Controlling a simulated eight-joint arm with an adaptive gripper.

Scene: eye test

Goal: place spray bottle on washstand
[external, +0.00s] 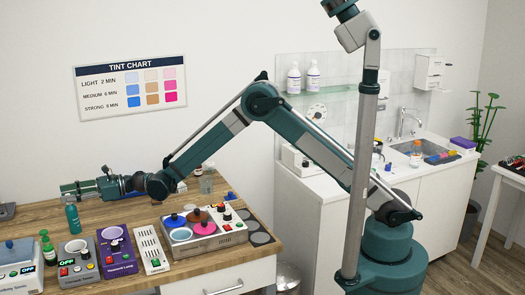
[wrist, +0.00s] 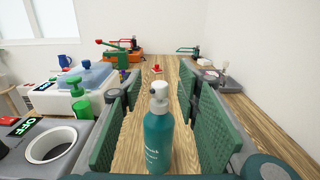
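The teal spray bottle (wrist: 158,140) with a pale nozzle stands upright on the wooden table in the wrist view. It also shows at the table's left in the external view (external: 72,217). My gripper (wrist: 160,78) is open, with one green pad on each side of the bottle and a visible gap on both sides. In the external view my gripper (external: 78,188) is low over the table at the bottle's top, which is partly hidden. The washstand (external: 445,172), a white cabinet with a sink and tap, stands at the right behind my base, with an orange bottle (external: 416,155) on it.
A green pump bottle (wrist: 76,98) and a grey device with a round opening (wrist: 52,146) stand left of my gripper. A purple device (external: 115,252) and a tray of coloured pots (external: 205,240) line the table front. A plant (external: 485,120) stands beyond the washstand.

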